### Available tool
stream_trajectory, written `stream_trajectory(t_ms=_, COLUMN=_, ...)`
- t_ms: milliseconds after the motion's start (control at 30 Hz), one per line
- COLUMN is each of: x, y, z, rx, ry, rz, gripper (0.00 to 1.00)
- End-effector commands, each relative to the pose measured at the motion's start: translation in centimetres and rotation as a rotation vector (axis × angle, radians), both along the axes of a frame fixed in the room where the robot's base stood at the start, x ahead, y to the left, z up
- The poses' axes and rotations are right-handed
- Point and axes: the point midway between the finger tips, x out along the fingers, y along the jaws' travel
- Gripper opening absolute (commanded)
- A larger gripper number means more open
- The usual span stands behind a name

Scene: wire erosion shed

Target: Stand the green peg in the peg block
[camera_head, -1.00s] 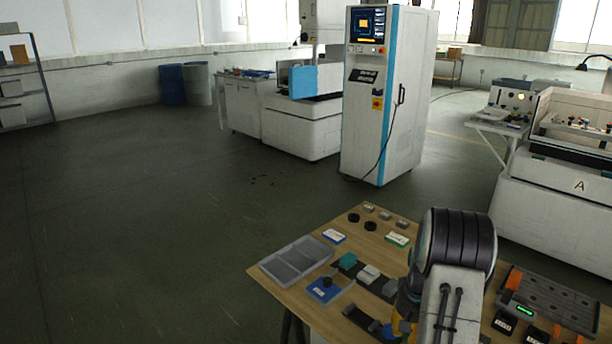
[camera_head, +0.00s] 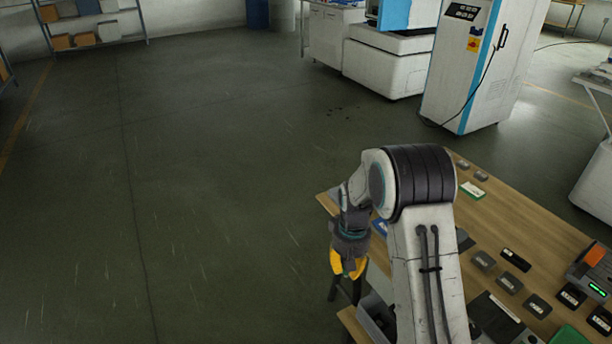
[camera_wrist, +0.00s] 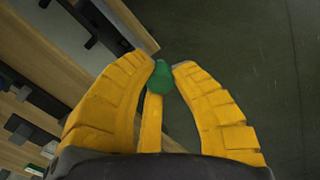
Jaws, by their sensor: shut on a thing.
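The green peg (camera_wrist: 160,77) shows in the wrist view between the tips of my yellow gripper fingers (camera_wrist: 168,68). My gripper is shut on it. Its rounded end faces the camera, and the rest of it is hidden. In the head view my gripper (camera_head: 347,270) hangs at the left edge of the wooden table, over the floor side, with its fingers pointing down. The peg cannot be made out in that view. I cannot make out the peg block for certain in either current view.
The wooden table (camera_head: 500,215) carries several small dark and grey blocks, a white-and-green box (camera_head: 472,189) and a device with a green display (camera_head: 590,268) at right. A grey bin (camera_head: 376,318) is beside my arm. The floor (camera_head: 200,200) at left is clear.

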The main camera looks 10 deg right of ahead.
Motion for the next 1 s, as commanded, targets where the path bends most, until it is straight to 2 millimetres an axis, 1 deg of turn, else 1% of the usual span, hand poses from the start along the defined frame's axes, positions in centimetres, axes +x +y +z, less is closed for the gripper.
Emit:
stream_trajectory(t_ms=67, x=0.0, y=0.1, z=0.0, rx=0.0, ry=0.0, rz=0.002, gripper=0.02)
stream_trajectory(t_ms=133, x=0.0, y=-0.4, z=0.0, rx=0.0, ry=0.0, rz=-0.009, gripper=0.02)
stream_trajectory(t_ms=167, x=0.0, y=-0.7, z=0.1, rx=0.0, ry=0.0, rz=-0.017, gripper=0.02)
stream_trajectory(t_ms=267, x=-0.1, y=-2.7, z=0.1, rx=0.0, ry=0.0, rz=-0.062, gripper=0.02)
stream_trajectory(t_ms=367, x=-0.4, y=-5.8, z=0.3, rx=-0.001, ry=-0.001, rz=-0.134, gripper=0.02)
stream_trajectory(t_ms=467, x=-1.1, y=-9.7, z=0.5, rx=-0.001, ry=-0.004, rz=-0.226, gripper=0.02)
stream_trajectory(t_ms=500, x=-1.5, y=-11.4, z=0.6, rx=-0.001, ry=-0.005, rz=-0.266, gripper=0.02)
stream_trajectory(t_ms=567, x=-2.2, y=-13.9, z=0.8, rx=-0.001, ry=-0.008, rz=-0.327, gripper=0.02)
stream_trajectory(t_ms=600, x=-2.8, y=-15.6, z=0.9, rx=-0.001, ry=-0.009, rz=-0.368, gripper=0.02)
stream_trajectory(t_ms=667, x=-3.8, y=-18.0, z=1.1, rx=-0.003, ry=-0.012, rz=-0.428, gripper=0.02)
stream_trajectory(t_ms=700, x=-4.5, y=-19.6, z=1.3, rx=-0.003, ry=-0.014, rz=-0.468, gripper=0.02)
stream_trajectory(t_ms=767, x=-5.7, y=-22.0, z=1.4, rx=-0.004, ry=-0.016, rz=-0.528, gripper=0.02)
stream_trajectory(t_ms=800, x=-6.6, y=-23.4, z=1.6, rx=-0.005, ry=-0.018, rz=-0.568, gripper=0.02)
stream_trajectory(t_ms=867, x=-8.1, y=-25.6, z=1.8, rx=-0.007, ry=-0.02, rz=-0.628, gripper=0.02)
stream_trajectory(t_ms=900, x=-9.2, y=-27.0, z=1.9, rx=-0.008, ry=-0.021, rz=-0.668, gripper=0.02)
stream_trajectory(t_ms=967, x=-10.9, y=-29.0, z=2.1, rx=-0.008, ry=-0.022, rz=-0.728, gripper=0.02)
stream_trajectory(t_ms=1000, x=-12.1, y=-30.2, z=2.2, rx=-0.009, ry=-0.022, rz=-0.767, gripper=0.02)
